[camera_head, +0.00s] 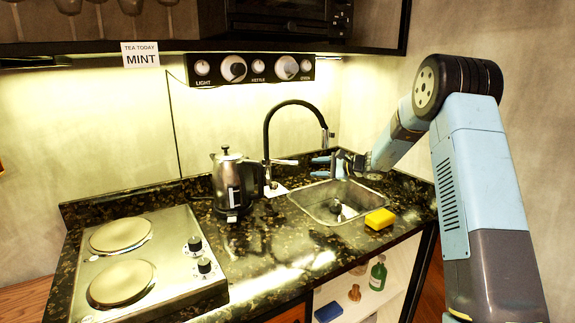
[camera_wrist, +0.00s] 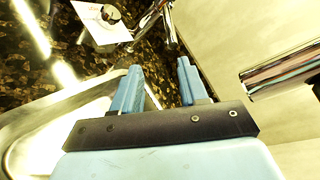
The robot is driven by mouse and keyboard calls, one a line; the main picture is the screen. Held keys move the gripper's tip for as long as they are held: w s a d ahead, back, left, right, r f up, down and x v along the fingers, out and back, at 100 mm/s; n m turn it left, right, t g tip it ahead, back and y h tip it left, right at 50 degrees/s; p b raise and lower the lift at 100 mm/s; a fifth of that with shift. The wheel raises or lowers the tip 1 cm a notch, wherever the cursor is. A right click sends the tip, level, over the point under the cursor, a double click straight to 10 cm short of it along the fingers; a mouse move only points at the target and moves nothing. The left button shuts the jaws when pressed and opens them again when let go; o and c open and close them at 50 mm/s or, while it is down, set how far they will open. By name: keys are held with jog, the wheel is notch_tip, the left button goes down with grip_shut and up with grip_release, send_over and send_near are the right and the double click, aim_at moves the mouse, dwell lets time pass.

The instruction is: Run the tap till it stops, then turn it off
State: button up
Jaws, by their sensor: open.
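The tap (camera_head: 267,137) has a tall black arched hose and a chrome lever (camera_head: 284,162) pointing right. It stands on a white base plate behind the steel sink (camera_head: 322,216), left of my gripper. My gripper (camera_head: 318,167) is open and empty above the back of the sink, a little right of the lever tip, seemingly apart from it. In the wrist view, my gripper's blue fingers (camera_wrist: 160,83) are spread with nothing between them. The tap's chrome body (camera_wrist: 167,25) shows beyond them. I cannot make out running water; a dark shape lies in the sink.
A steel kettle (camera_head: 228,183) stands left of the tap. A yellow sponge (camera_head: 380,218) lies at the sink's front right edge. A two-plate hob (camera_head: 150,265) is at left. A control panel (camera_head: 250,69) with knobs hangs on the wall above. The counter front is clear.

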aim_at(294, 163)
jog(key=x, duration=0.4)
jog(key=r+x, duration=0.1)
jog(key=x, duration=0.3)
jog(key=r+x, duration=0.1)
jog(key=x, duration=0.3)
jog(key=shift+w+a, duration=0.2)
jog(key=shift+a, duration=0.3)
grip_shut()
